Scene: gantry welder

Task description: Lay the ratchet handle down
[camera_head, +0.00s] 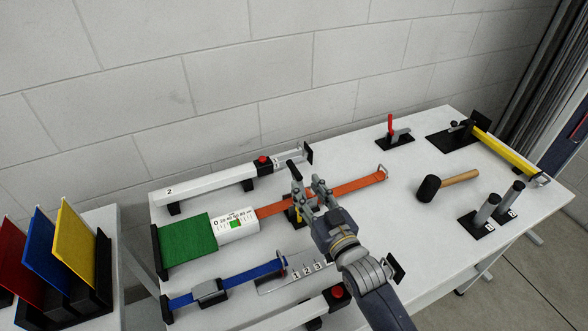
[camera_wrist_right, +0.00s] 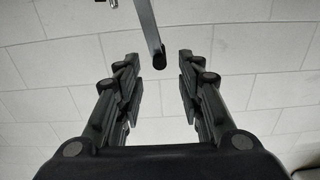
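An orange strap (camera_head: 350,188) runs across the white table. The ratchet handle (camera_head: 294,171) is a grey bar standing raised above the strap. In the right wrist view the handle (camera_wrist_right: 148,25) is a metal bar with a black end, reaching down between my open fingertips. My right gripper (camera_head: 309,190) is right at the handle; its fingers (camera_wrist_right: 158,60) stand apart on both sides of the bar's end, with gaps. Whether anything touches is hidden in the head view. My left gripper is out of view.
A white beam (camera_head: 215,188) with a red button lies behind the strap. A blue strap (camera_head: 245,276) lies in front.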

